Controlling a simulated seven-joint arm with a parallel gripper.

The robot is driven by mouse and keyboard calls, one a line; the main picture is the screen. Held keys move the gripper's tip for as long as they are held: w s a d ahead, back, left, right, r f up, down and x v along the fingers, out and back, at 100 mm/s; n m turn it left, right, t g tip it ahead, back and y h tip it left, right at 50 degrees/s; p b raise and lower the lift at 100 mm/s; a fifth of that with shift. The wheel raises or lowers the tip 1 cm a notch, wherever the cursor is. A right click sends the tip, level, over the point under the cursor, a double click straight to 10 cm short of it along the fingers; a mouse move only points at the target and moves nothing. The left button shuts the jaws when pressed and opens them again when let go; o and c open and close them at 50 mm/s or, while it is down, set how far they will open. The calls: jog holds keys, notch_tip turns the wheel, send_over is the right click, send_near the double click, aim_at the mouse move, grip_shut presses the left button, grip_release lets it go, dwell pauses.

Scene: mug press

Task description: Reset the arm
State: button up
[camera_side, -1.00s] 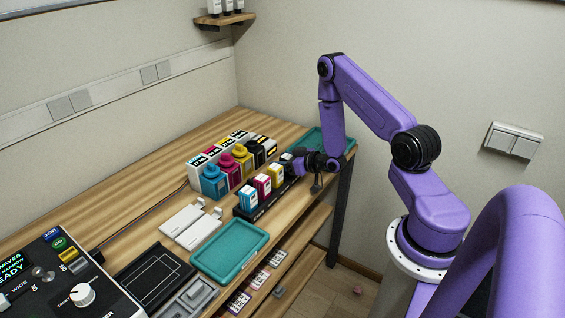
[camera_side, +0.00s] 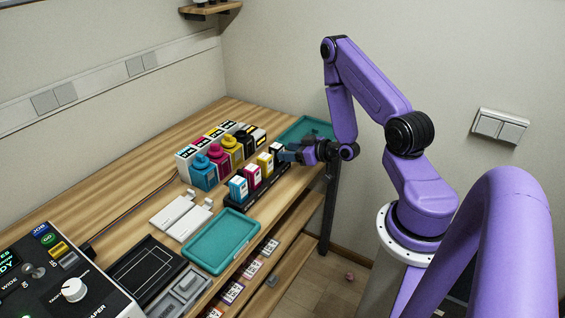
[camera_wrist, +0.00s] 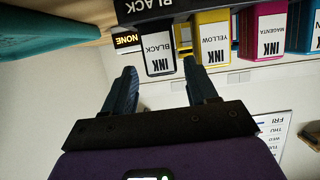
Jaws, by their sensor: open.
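My gripper (camera_side: 283,154) is open at the right end of the row of ink cartridges. In the wrist view its two dark blue fingers (camera_wrist: 160,72) are apart and nothing is held between them. A black ink cartridge (camera_wrist: 157,52) shows upside down just past the fingertips, lined up with the gap. In the side view that cartridge (camera_side: 276,149) stands in a black rack (camera_side: 258,190), partly hidden by the gripper. My purple arm is bent, reaching left over the bench's right end.
Yellow (camera_side: 265,164), magenta (camera_side: 253,176) and cyan (camera_side: 238,188) cartridges stand in the rack. Ink bottles stand behind. A teal tray (camera_side: 222,240) lies in front and another (camera_side: 305,130) behind my gripper. A control panel (camera_side: 55,275) is at lower left.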

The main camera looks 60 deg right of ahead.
jog(key=shift+s+d+f+n+g, duration=0.15)
jog(key=shift+d+f+n+g, duration=0.15)
jog(key=shift+f+g, duration=0.25)
jog(key=s+f+g, duration=0.1)
jog(key=s+d+n+g, duration=0.1)
jog(key=g, duration=0.1)
jog(key=shift+s+f, duration=0.15)
jog(key=shift+f, duration=0.25)
jog(key=s+n+g, duration=0.1)
jog(key=s+g, duration=0.2)
jog(key=g, duration=0.1)
jog(key=shift+s+n, duration=0.1)
jog(key=shift+n, duration=0.2)
jog(key=s+a+r+n+g, duration=0.25)
jog(key=a+r, duration=0.35)
jog(key=a, duration=0.4)
jog(key=s+a+r+n+g, duration=0.1)
jog(key=a+r+n, duration=0.2)
jog(key=a+r, duration=0.5)
jog(key=s+a+r+n+g, duration=0.1)
jog(key=s+a+r+n, duration=0.1)
jog(key=s, duration=0.5)
jog(key=s+a+r+n+g, duration=0.1)
jog(key=s+a+r+n, duration=0.1)
jog(key=s+a+r, duration=0.2)
jog(key=s+a, duration=0.2)
jog(key=s, duration=0.2)
jog(key=shift+s+a+r, duration=0.25)
jog(key=shift+a+r, duration=0.1)
